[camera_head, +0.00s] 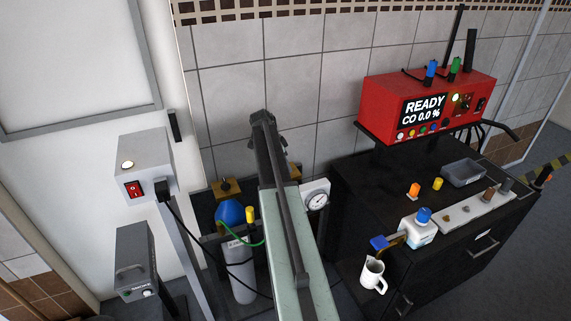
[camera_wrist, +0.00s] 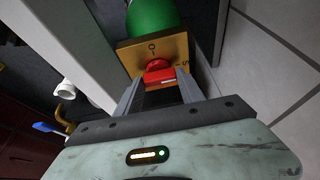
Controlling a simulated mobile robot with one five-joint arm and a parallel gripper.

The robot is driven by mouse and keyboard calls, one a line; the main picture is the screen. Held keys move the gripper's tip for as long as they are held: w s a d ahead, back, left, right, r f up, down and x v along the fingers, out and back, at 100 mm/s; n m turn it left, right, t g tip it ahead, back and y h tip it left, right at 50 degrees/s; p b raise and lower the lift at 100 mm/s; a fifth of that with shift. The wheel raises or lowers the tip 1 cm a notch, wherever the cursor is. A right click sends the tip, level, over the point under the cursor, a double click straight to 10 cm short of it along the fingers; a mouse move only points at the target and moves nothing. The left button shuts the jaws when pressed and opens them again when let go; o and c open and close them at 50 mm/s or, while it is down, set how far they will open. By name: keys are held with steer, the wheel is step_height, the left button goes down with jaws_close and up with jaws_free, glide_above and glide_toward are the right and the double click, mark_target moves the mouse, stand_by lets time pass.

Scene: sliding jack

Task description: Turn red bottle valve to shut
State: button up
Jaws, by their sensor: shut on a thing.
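In the wrist view, the red valve knob (camera_wrist: 157,66) sits on a yellow plate (camera_wrist: 125,54) with an "O" mark near its middle and an "S" mark on its right side. A green bottle top (camera_wrist: 152,16) shows behind the plate. The knob has a short white mark on its near side. My gripper (camera_wrist: 159,81) is shut on the knob, one finger on each side, and hides part of it. In the head view my arm covers the middle, so the red knob and the fingertips are hidden there.
A blue-topped grey bottle (camera_head: 240,268) with a green hose stands left of my arm, and a round gauge (camera_head: 317,201) is to the right. A black cabinet (camera_head: 345,225) holds a mug (camera_head: 373,277) and small bottles. A red analyser (camera_head: 420,95) reads "READY CO 0.0 %".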

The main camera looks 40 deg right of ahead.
steer(key=o, duration=1.4)
steer(key=shift+s+d, duration=0.15)
steer(key=shift+s, duration=0.15)
steer(key=shift+c, duration=0.2)
steer(key=shift+w, duration=0.1)
steer(key=p+v, duration=0.7)
steer(key=v, duration=0.1)
steer(key=shift+f, duration=0.1)
